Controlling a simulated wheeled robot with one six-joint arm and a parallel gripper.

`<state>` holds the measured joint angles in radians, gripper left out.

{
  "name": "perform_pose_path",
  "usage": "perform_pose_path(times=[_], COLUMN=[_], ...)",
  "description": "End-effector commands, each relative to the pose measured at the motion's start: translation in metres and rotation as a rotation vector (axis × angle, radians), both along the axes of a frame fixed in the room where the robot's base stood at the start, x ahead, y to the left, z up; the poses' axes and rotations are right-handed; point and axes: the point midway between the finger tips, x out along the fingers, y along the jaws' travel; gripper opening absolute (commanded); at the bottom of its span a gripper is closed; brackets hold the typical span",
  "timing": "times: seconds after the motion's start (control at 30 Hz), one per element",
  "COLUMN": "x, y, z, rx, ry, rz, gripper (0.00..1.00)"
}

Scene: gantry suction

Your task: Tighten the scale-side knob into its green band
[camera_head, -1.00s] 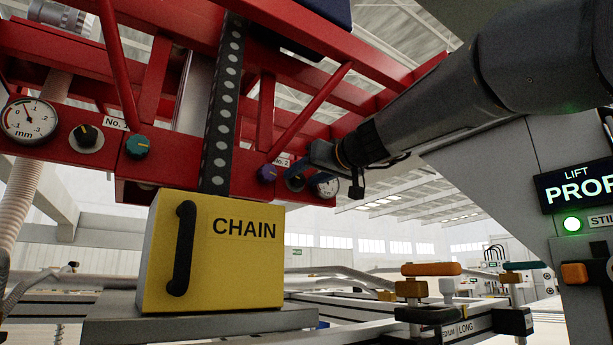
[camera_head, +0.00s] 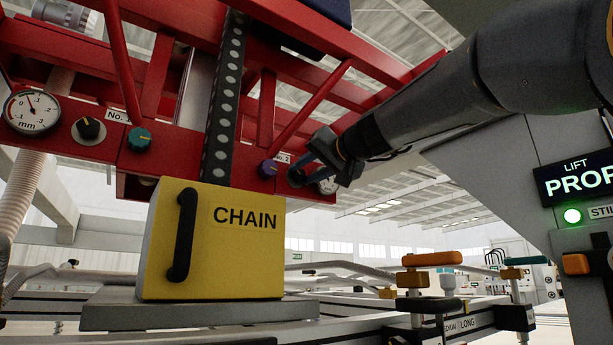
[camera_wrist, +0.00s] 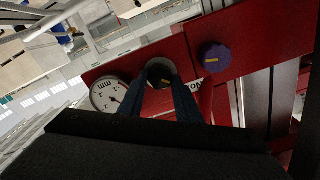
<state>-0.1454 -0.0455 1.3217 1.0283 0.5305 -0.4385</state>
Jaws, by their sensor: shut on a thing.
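The black knob (camera_wrist: 160,83) has a yellow pointer line and sits in a grey round collar on the red beam, between a white mm gauge (camera_wrist: 108,96) and a purple knob (camera_wrist: 215,57). My gripper (camera_wrist: 168,88) is shut on the black knob, its two dark blue fingers on either side of it. In the head view my gripper (camera_head: 297,176) reaches the beam from the right, beside the No. 2 label (camera_head: 283,160). The fingers largely hide the knob there, and this gauge (camera_head: 329,186) is partly covered. I cannot make out a green band on this gauge.
A second gauge (camera_head: 32,111), black knob (camera_head: 89,129) and teal knob (camera_head: 139,139) are at the beam's left end. A yellow CHAIN box (camera_head: 240,255) stands below the beam. Orange-handled clamps (camera_head: 431,259) and a PROF display (camera_head: 580,187) are at the right.

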Motion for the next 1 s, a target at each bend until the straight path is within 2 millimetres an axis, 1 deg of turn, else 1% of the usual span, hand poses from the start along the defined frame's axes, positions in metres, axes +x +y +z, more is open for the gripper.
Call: perform_pose_path(times=[0.33, 0.37, 0.4, 0.47, 0.77, 0.87, 1.0], x=[0.001, 0.001, 0.001, 0.001, -0.001, -0.007, -0.024], y=[-0.001, -0.001, -0.001, -0.001, 0.000, -0.004, -0.016], z=[-0.001, -0.001, -0.001, -0.001, 0.000, 0.000, -0.001], rx=[0.013, 0.013, 0.013, 0.013, 0.012, 0.012, 0.013], ry=[0.010, 0.010, 0.010, 0.010, 0.009, 0.007, 0.006], rz=[-0.002, -0.002, -0.002, -0.002, 0.001, 0.001, -0.001], gripper=[0.08, 0.34, 0.41, 0.49, 0.49, 0.49, 0.49])
